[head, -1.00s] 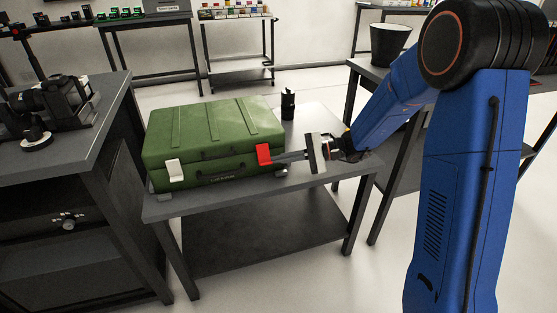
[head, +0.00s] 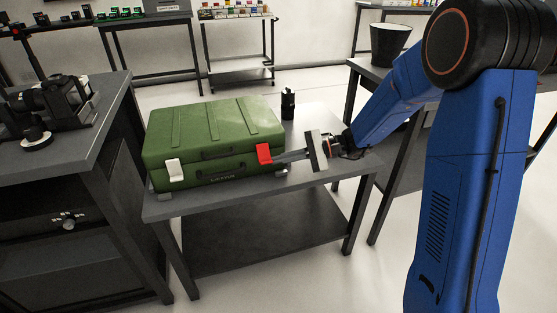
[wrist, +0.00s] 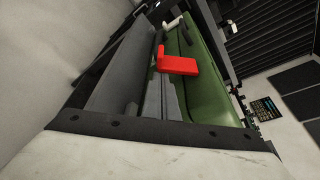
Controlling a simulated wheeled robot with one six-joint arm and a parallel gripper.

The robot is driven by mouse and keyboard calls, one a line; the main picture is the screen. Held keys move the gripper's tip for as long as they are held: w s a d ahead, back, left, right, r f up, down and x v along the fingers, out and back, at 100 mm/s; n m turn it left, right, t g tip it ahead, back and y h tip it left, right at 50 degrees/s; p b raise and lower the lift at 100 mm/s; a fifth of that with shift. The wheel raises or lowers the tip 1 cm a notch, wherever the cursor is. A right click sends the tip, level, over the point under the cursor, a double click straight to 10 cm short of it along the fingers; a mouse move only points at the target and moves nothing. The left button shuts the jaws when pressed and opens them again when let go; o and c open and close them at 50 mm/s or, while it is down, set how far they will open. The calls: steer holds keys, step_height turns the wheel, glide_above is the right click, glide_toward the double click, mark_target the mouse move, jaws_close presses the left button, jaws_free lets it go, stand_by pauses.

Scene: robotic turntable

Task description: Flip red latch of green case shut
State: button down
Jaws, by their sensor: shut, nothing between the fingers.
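The green case (head: 215,130) sits with its lid down on a small grey table. Its red latch (head: 264,154) is at the right end of the front, tilted slightly outward from the case face. The red latch also shows in the wrist view (wrist: 178,65), jutting out from the green side. My gripper (head: 277,158) is shut and empty, reaching from the right with its tips at the red latch's lower right edge. I cannot tell whether they touch it. A white latch (head: 173,169) lies flat at the front left.
The small table (head: 310,172) has bare surface right of the case. A black bottle-like object (head: 287,105) stands behind the case's right end. A dark bench with a camera (head: 55,97) is at the left. Another table with a black bin (head: 389,45) is behind my arm.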

steer(key=m, duration=0.1)
steer(key=s+r+m+g+h, duration=0.1)
steer(key=shift+s+d+r+m, duration=0.15)
steer(key=shift+d+r+m, duration=0.05)
steer(key=shift+m, duration=0.2)
steer(key=shift+s+r, duration=0.15)
steer(key=shift+r, duration=0.05)
